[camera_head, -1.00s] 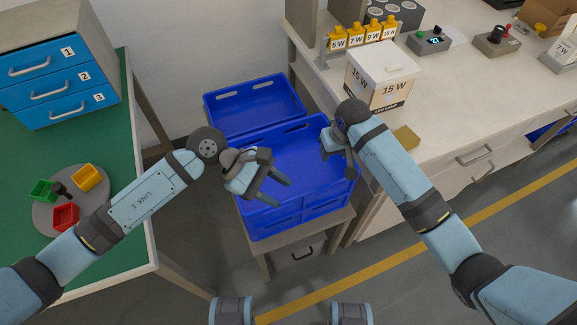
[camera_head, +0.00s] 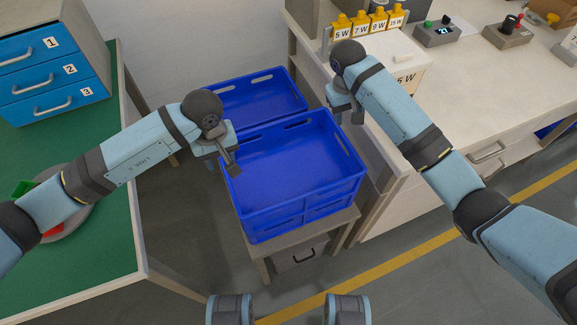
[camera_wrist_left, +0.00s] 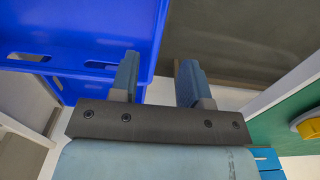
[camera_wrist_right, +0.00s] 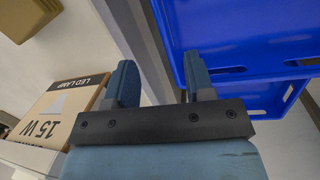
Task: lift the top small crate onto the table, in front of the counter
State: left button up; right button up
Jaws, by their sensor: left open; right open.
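The top small crate (camera_head: 292,172) is blue and looks empty. It sits on a low stand in the middle of the head view, in front of another blue crate. My left gripper (camera_head: 226,160) is open at the crate's left wall. In the left wrist view the crate (camera_wrist_left: 105,25) lies beside one finger of the open left gripper (camera_wrist_left: 158,85). My right gripper (camera_head: 350,108) is open near the crate's back right corner. In the right wrist view the crate (camera_wrist_right: 235,35) is close to one finger of the open right gripper (camera_wrist_right: 155,85).
The other blue crate (camera_head: 262,92) is behind. The counter (camera_head: 465,100) at right bears a 15 W lamp box (camera_head: 410,75) and a control box (camera_head: 437,33). The green table (camera_head: 105,235) at left bears a blue drawer unit (camera_head: 50,75) and a round tray.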

aim_at(227, 176)
pick_arm(q)
notch_tip(227, 176, down, 12)
jog(key=shift+r, duration=0.25)
pick_arm(e)
jog(key=f, duration=0.3)
jog(key=d+f, duration=0.1)
jog(key=f, duration=0.7)
jog(key=shift+s+d+f, duration=0.25)
jog(key=shift+s+d, duration=0.1)
jog(key=shift+d, duration=0.05)
pick_arm(q)
grip_shut()
pick_arm(e)
grip_shut()
jog(key=shift+r, duration=0.1)
